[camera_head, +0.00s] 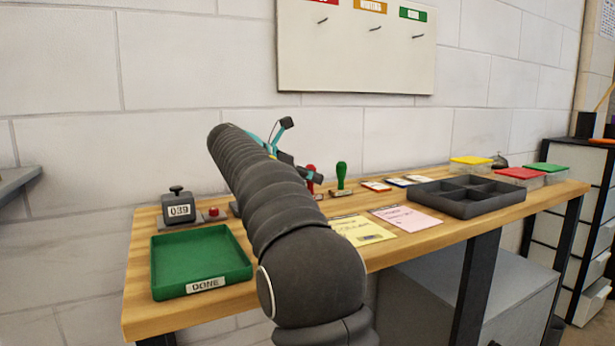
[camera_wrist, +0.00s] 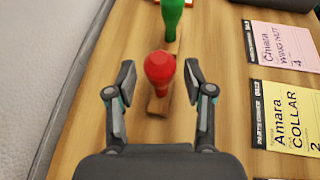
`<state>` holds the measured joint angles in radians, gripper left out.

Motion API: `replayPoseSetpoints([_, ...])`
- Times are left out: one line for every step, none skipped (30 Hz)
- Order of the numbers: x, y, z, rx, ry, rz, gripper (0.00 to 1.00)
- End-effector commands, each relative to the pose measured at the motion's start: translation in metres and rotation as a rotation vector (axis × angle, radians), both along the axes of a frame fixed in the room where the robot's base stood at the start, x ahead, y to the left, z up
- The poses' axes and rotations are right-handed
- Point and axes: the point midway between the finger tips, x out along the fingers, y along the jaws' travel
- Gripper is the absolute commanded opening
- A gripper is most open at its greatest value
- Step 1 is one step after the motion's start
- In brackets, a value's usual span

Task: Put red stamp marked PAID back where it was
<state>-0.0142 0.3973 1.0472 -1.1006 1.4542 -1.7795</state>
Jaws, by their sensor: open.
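A red stamp (camera_wrist: 158,68) with a rounded handle and a brown base stands upright on the wooden bench, between the fingers of my gripper (camera_wrist: 159,80) in the wrist view. The gripper is open, with one finger on each side of the handle and a visible gap on both sides. In the head view the red stamp (camera_head: 310,186) is partly hidden by my gripper and arm. Its PAID marking cannot be read. A green stamp (camera_wrist: 172,14) stands just beyond it, and also shows in the head view (camera_head: 341,178).
Yellow (camera_head: 361,230) and pink (camera_head: 406,217) cards lie at the front edge. A dark divided tray (camera_head: 466,210) is to the right. A green DONE tray (camera_head: 168,268), a counter marked 039 (camera_head: 180,208) and small pads (camera_head: 376,186) share the bench (camera_head: 140,318).

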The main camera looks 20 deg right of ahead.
Motion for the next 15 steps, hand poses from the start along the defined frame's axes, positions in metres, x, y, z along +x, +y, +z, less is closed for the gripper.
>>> replayPoseSetpoints([0.0,0.0,0.003,0.0,-0.002,0.0,0.52])
replayPoseSetpoints([0.0,0.0,0.005,0.0,-0.002,0.0,0.52])
replayPoseSetpoints([0.0,0.005,0.007,0.0,-0.001,0.002,0.52])
replayPoseSetpoints([-0.001,0.009,0.009,0.0,-0.001,0.003,0.52])
replayPoseSetpoints([-0.002,0.013,0.011,0.0,-0.001,0.003,0.52])
replayPoseSetpoints([-0.003,0.02,0.014,0.0,-0.002,0.004,0.52])
replayPoseSetpoints([-0.004,0.025,0.017,0.0,-0.002,0.005,0.52])
replayPoseSetpoints([-0.006,0.03,0.02,0.0,-0.002,0.005,0.52])
replayPoseSetpoints([-0.007,0.038,0.024,0.0,-0.002,0.005,0.52])
replayPoseSetpoints([-0.008,0.044,0.027,0.0,-0.002,0.005,0.52])
replayPoseSetpoints([-0.009,0.049,0.029,0.0,-0.002,0.005,0.52])
replayPoseSetpoints([-0.011,0.057,0.033,0.0,-0.002,0.005,0.52])
replayPoseSetpoints([-0.012,0.062,0.034,0.0,-0.002,0.005,0.52])
replayPoseSetpoints([-0.013,0.067,0.036,0.0,-0.002,0.004,0.52])
replayPoseSetpoints([-0.014,0.074,0.039,0.0,-0.002,0.005,0.52])
